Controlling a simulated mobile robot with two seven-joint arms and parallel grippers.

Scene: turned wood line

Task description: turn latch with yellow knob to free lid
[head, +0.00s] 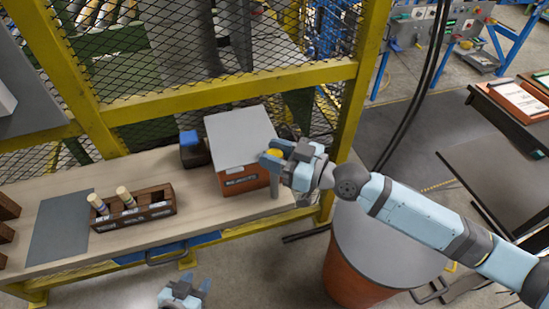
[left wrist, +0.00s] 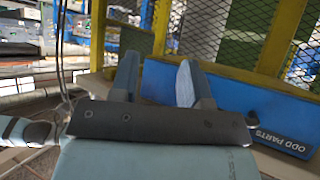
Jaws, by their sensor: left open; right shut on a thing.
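The box (head: 237,182) is reddish-brown with a pale label and stands at the right end of the wooden bench. Its grey lid (head: 240,133) lies closed on top. The yellow knob (head: 274,153) shows at the box's right side between the fingers of my right gripper (head: 272,158), which is shut on it. The latch under the knob is mostly hidden by the fingers. My left gripper (head: 186,288) is open and empty, low in front of the bench and away from the box. Its spread fingers also show in the left wrist view (left wrist: 158,82).
A wooden rack (head: 150,215) holds two pale-topped pegs. A dark block with a blue top (head: 190,140) stands left of the box. A blue bin marked ODD PARTS (left wrist: 220,98) is under the bench front. A round drum (head: 385,240) stands right. Yellow-framed mesh rises behind.

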